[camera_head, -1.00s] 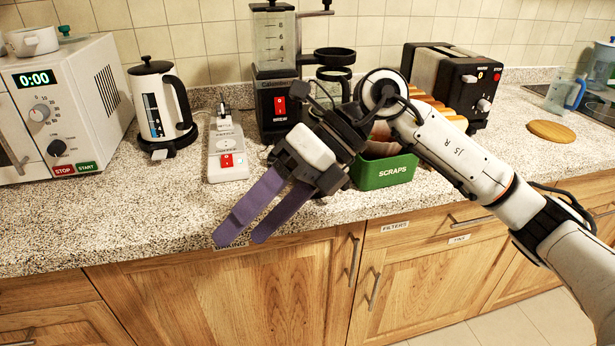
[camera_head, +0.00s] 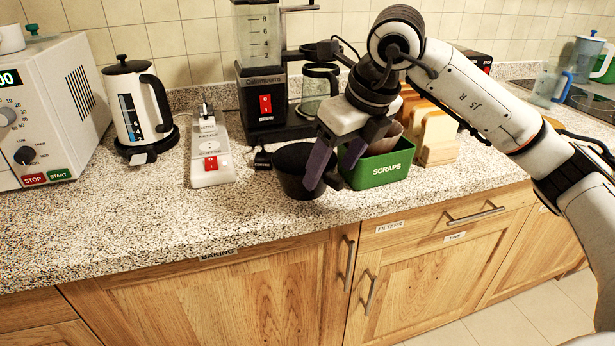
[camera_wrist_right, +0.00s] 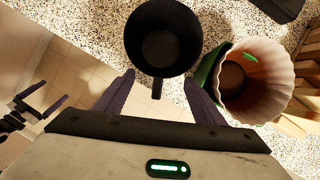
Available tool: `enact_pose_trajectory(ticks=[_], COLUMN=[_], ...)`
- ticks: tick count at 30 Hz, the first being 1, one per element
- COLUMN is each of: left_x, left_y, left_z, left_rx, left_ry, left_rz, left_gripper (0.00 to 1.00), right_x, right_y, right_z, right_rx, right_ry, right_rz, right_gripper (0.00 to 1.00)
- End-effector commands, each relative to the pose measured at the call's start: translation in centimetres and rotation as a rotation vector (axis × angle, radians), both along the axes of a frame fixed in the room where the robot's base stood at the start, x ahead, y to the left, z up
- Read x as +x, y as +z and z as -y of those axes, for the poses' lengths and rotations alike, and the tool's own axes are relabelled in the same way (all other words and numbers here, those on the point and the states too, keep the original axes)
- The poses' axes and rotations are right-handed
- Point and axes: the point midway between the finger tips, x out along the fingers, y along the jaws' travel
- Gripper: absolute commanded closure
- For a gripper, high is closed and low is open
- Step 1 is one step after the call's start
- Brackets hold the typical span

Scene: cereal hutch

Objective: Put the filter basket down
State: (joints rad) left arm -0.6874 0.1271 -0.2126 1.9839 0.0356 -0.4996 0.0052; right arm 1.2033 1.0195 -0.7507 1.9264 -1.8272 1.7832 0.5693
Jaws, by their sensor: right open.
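The filter basket (camera_head: 288,165) is a black, round, open-topped cup standing upright on the speckled counter, in front of the coffee maker. In the right wrist view the basket (camera_wrist_right: 165,48) shows its open top, and its short handle points between my fingers. My right gripper (camera_head: 333,171) is open at the basket's right side; one purple finger overlaps it in the head view. In the wrist view the fingers (camera_wrist_right: 159,78) are apart, on either side of the handle; contact cannot be told. My left gripper (camera_wrist_right: 44,102) shows small at the wrist view's left, its fingers apart.
The green SCRAPS bin (camera_head: 383,170), with a pale paper filter (camera_wrist_right: 257,75) in it, stands close right of the basket. The coffee maker (camera_head: 262,85) and glass carafe (camera_head: 318,85) are behind. A power strip (camera_head: 210,155) and kettle (camera_head: 132,105) stand left. The counter's front strip is clear.

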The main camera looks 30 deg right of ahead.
Motion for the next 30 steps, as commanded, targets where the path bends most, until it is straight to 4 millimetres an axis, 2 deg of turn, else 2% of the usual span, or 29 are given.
enact_pose_trajectory(ticks=[1,6,15,26,30], left_x=[0.0,0.0,0.1,0.1,0.1], left_y=[0.0,0.0,0.1,0.1,0.1], left_z=[0.0,0.0,0.1,0.0,0.0], left_rx=[0.000,-0.001,-0.002,-0.002,-0.002], left_ry=[0.000,-0.001,0.000,0.001,0.001], left_rz=[0.001,0.001,0.003,0.005,0.005], left_gripper=[0.00,0.00,0.00,0.00,0.00], right_x=[0.0,0.7,0.9,0.9,0.9], right_y=[-1.0,-3.0,-3.3,-3.3,-3.3], right_z=[-0.2,-0.4,-0.4,-0.4,-0.4], right_rx=[-0.001,0.000,0.001,0.001,0.001], right_ry=[0.001,0.000,0.001,0.001,0.001], right_rz=[-0.005,-0.003,0.000,0.000,0.001], right_gripper=[0.37,0.37,0.38,0.99,1.00])
